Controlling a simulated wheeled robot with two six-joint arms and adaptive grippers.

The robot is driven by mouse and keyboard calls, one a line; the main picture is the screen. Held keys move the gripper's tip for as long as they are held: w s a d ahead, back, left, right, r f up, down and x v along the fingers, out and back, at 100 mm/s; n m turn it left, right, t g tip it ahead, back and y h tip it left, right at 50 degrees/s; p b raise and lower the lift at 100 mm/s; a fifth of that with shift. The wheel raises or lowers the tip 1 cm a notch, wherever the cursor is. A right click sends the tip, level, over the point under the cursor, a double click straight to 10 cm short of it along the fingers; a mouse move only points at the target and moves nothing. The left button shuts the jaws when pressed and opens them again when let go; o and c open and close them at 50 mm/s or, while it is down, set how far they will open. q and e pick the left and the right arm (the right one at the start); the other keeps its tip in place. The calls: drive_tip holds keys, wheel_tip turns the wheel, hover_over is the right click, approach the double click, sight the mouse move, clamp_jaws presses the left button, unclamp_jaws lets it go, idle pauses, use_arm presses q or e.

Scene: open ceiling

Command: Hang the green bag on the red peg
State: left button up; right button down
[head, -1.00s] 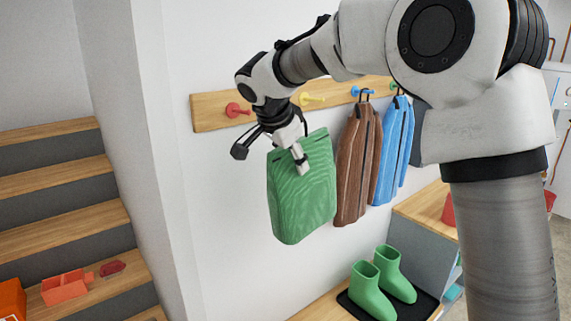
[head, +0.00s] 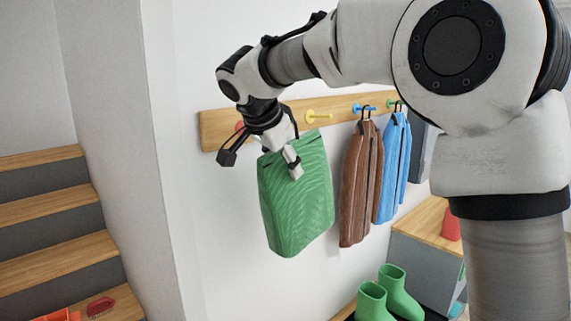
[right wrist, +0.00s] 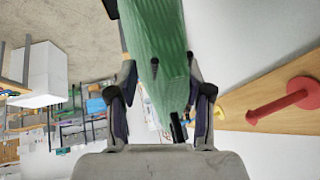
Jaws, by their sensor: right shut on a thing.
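The green bag (head: 298,210) hangs upright from my right gripper (head: 291,166), in front of the white wall and below the wooden peg rail. The gripper is shut on the bag near its top edge. In the right wrist view the bag (right wrist: 155,40) runs up between the fingers (right wrist: 160,92). The red peg (head: 239,127) is at the rail's left end, mostly hidden behind my gripper in the head view. In the right wrist view the red peg (right wrist: 285,100) is bare, to the right of the fingers and apart from the bag. My left gripper is not in view.
The rail (head: 340,107) also has a bare yellow peg (head: 318,116). A brown bag (head: 358,185) hangs at the blue peg (head: 362,108), with a blue bag (head: 392,165) beside it. Green boots (head: 395,290) stand below. Wooden stairs (head: 50,210) are at left.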

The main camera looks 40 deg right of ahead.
drive_tip(key=shift+w+a+p, duration=0.25)
drive_tip(key=shift+w+p, duration=0.15)
drive_tip(key=shift+w, duration=0.55)
drive_tip(key=shift+w+p, duration=0.9)
drive_tip(key=shift+w, duration=0.1)
drive_tip(key=w+f+p, duration=0.2)
drive_tip(key=w+p, duration=0.2)
drive_tip(key=w, duration=0.3)
drive_tip(key=shift+a, duration=0.25)
drive_tip(key=shift+s+r, duration=0.1)
